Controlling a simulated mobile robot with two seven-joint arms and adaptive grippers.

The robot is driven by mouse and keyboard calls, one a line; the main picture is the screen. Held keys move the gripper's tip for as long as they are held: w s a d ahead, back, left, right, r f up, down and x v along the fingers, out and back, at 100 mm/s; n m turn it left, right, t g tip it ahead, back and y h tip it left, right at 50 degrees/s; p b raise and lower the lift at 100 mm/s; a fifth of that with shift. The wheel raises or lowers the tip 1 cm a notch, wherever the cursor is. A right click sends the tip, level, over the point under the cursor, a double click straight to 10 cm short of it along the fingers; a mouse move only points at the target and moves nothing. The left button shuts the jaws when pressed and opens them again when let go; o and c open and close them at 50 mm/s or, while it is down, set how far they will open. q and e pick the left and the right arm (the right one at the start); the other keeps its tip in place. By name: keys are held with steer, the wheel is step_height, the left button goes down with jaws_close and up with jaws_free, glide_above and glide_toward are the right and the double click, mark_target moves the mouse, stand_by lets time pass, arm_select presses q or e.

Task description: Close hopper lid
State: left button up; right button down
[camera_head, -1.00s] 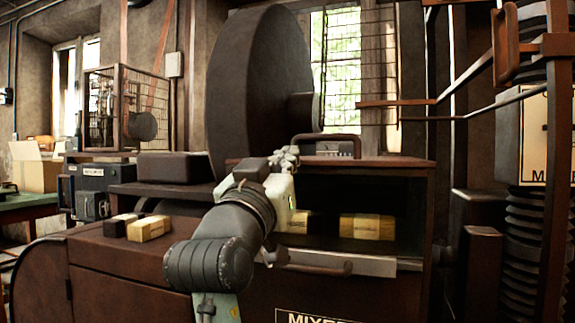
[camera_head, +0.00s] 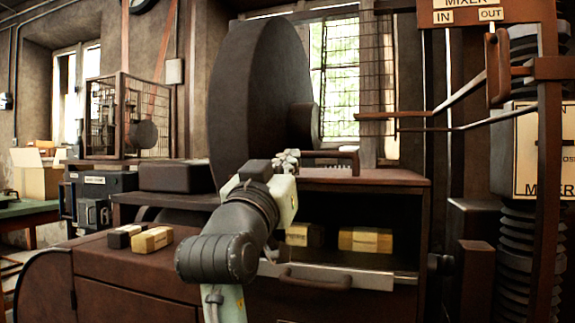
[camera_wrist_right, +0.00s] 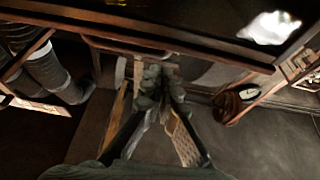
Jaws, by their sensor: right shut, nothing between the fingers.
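The hopper appears to be the brown box (camera_head: 432,205) right of the big dark wheel, its front open. A dark bar handle (camera_head: 340,154) stands at its top. I take this for the lid's handle, but the lid's angle cannot be told. My right gripper (camera_head: 289,156) is shut and empty, with its tips close to the handle's left end; contact is unclear. In the right wrist view, the fingers (camera_wrist_right: 160,78) are together below a dark bar (camera_wrist_right: 130,46). My left gripper is not in view.
Yellow blocks (camera_head: 366,240) lie inside the box. A lower handle (camera_head: 315,281) is on the front panel. The large wheel (camera_head: 258,90) stands just behind my right arm. Rods and a post (camera_head: 540,180) stand at the right. Another yellow block (camera_head: 152,239) lies on the left ledge.

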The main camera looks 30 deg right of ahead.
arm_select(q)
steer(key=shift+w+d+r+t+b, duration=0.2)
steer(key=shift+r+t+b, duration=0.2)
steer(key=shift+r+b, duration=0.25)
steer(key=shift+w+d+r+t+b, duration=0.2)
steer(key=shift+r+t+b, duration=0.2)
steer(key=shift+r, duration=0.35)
arm_select(e)
steer(key=r+v, duration=0.1)
steer(key=v, duration=0.8)
steer(key=shift+s+a+r, duration=0.2)
steer(key=shift+s+a, duration=0.15)
steer(key=shift+a, duration=0.25)
